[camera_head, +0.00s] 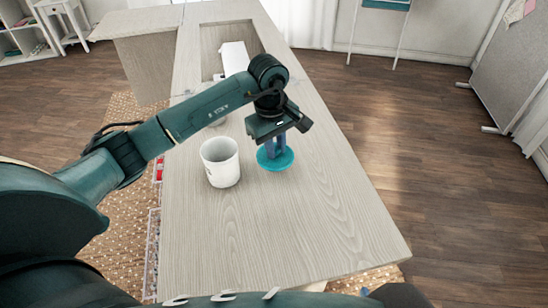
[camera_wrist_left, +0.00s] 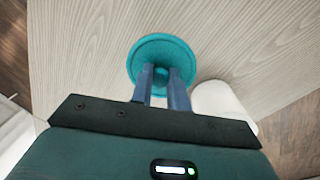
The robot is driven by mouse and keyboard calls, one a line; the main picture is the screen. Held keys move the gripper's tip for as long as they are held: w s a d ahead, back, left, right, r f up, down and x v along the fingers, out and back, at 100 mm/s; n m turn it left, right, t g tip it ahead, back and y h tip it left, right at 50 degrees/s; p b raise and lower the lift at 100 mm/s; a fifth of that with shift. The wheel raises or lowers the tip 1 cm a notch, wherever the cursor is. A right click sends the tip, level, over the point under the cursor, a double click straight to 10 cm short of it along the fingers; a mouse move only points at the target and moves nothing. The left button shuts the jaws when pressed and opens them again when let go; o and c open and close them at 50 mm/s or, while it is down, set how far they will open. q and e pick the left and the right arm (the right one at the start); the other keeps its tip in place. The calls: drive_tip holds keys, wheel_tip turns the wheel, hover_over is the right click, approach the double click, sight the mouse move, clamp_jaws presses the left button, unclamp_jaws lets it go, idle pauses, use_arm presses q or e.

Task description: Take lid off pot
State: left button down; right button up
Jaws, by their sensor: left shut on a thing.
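A white pot (camera_head: 221,164) stands upright and open-topped on the wooden table. The teal round lid (camera_head: 276,164) is off the pot, to its right, flat and level at or just above the tabletop; I cannot tell if it touches. My left gripper (camera_head: 275,149) points down over the lid and is shut on its knob. In the left wrist view the fingers (camera_wrist_left: 164,82) close around the knob at the middle of the lid (camera_wrist_left: 150,47). Part of the white pot (camera_wrist_left: 222,100) shows beside the fingers there. My right gripper is not in view.
The pale wooden table (camera_head: 290,220) is clear in front and to the right of the lid. A white object (camera_head: 234,55) stands at a recess farther back, partly behind my left arm. A patterned rug (camera_head: 120,190) lies on the floor at left.

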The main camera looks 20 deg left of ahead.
sight(276, 160)
use_arm(q)
drive_tip(key=shift+f, duration=2.35)
drive_tip(key=shift+f, duration=0.15)
drive_tip(key=c, duration=1.4)
unclamp_jaws()
drive_tip(key=shift+o, duration=0.2)
